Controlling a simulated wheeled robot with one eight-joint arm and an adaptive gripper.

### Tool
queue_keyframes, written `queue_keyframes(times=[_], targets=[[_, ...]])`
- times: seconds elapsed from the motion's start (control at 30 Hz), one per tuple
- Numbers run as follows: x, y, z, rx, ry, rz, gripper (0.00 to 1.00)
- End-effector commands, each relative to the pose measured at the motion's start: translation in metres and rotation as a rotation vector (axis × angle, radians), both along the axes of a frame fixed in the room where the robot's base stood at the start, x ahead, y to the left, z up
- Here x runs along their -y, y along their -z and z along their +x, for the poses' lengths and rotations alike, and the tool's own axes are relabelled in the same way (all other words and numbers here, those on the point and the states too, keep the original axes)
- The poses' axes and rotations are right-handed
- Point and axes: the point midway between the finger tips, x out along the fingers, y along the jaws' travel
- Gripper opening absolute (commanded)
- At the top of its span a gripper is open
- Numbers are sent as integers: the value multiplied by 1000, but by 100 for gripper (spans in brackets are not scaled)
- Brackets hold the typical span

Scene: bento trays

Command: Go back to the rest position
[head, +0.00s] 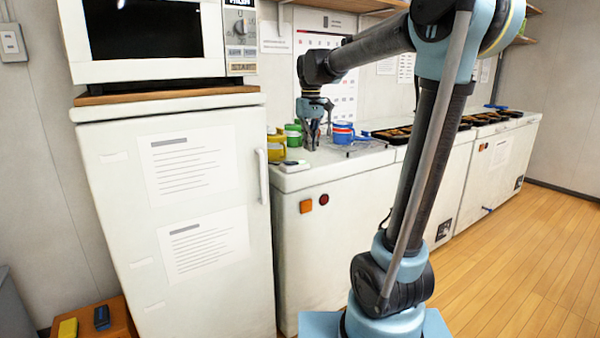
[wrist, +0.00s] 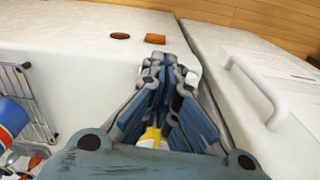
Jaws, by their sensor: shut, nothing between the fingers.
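My gripper (head: 312,143) hangs over the left end of the white counter (head: 345,172), pointing down, in the head view. In the wrist view my gripper (wrist: 164,62) has its fingertips together and nothing shows between them. It is near the counter's front left corner, beside the fridge. Part of a yellow thing (wrist: 151,138) shows low between the finger links in the wrist view.
A yellow mug (head: 276,147) and a green one (head: 294,134) stand left of my gripper. A blue and red striped mug (head: 343,133) stands right of it by a wire rack (head: 372,145). Several bento trays (head: 388,134) lie further right. The fridge (head: 180,200) is at left.

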Motion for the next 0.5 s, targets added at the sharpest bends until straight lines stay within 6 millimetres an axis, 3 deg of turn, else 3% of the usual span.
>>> queue_keyframes(times=[0.2, 0.5], targets=[[49, 24, -54, 29, 91, 10, 0], [100, 71, -126, 68, 212, 22, 0]])
